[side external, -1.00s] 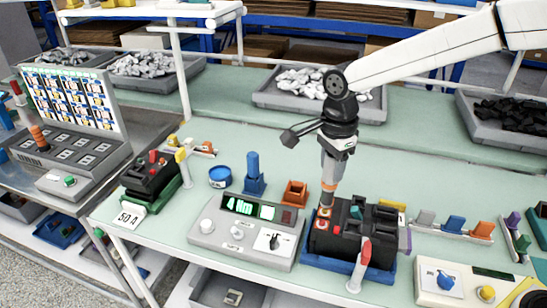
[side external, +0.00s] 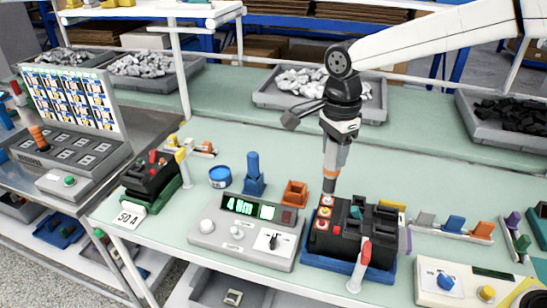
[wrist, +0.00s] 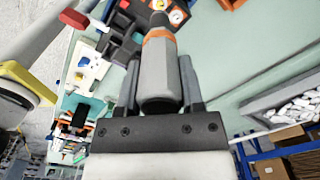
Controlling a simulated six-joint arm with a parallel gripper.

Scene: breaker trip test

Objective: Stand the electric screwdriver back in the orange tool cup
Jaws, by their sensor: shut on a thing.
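The electric screwdriver (side external: 331,170) is grey with an orange band and hangs upright, tip down, from my gripper (side external: 338,140). In the wrist view the screwdriver (wrist: 160,75) sits between the two fingers of my gripper (wrist: 160,92), which are shut on it. Its lower end is just behind and above the black breaker (side external: 350,232); I cannot tell whether the tip touches anything. The orange tool cup (side external: 295,193) stands on the bench to the left of the screwdriver, with its open top showing and nothing seen in it.
The breaker sits in a blue base (side external: 322,263) with a red-handled lever (side external: 361,262) in front. A grey control box (side external: 240,235) with a green display stands left of it. A blue holder (side external: 254,175) and blue tin (side external: 220,176) are near the cup. Bench space behind the cup is clear.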

